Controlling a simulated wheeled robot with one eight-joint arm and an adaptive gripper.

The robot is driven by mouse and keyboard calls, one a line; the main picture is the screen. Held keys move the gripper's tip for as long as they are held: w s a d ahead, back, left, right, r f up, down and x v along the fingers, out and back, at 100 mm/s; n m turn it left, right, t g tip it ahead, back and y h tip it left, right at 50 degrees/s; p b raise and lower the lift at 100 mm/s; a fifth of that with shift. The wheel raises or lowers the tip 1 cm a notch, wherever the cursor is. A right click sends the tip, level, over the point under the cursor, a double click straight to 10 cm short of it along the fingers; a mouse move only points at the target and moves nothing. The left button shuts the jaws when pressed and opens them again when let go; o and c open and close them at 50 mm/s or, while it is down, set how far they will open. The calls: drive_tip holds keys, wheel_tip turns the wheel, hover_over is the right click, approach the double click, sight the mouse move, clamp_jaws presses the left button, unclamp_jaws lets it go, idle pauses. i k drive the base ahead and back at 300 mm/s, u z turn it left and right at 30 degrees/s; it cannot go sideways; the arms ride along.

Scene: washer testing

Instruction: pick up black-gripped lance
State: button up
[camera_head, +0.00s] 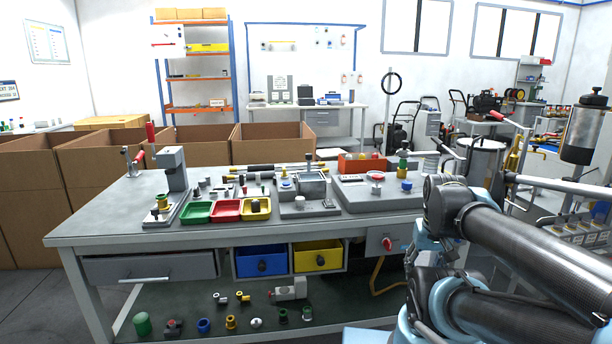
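Long thin rods with black sections lie near the back of the grey workbench (110,222), behind the coloured trays. One dark rod (262,168) lies roughly left to right and looks like the black-gripped lance, but it is too small to be sure. My arm's dark links and pale blue joints fill the lower right, in front of the bench's right end. My gripper cannot be made out, so its state and any hold do not show.
Green (197,212), red (226,210) and yellow (256,209) trays sit on the bench front. A grey press stand (175,175) rises at left. A grey fixture (305,190) and an orange bin (362,165) stand to the right. Cardboard boxes (100,165) stand behind.

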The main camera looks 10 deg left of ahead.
sight(270, 167)
drive_tip(key=u, duration=2.05)
drive_tip(key=k, duration=0.9)
drive_tip(key=z, duration=0.9)
drive_tip(key=i, duration=1)
drive_tip(key=u, duration=0.05)
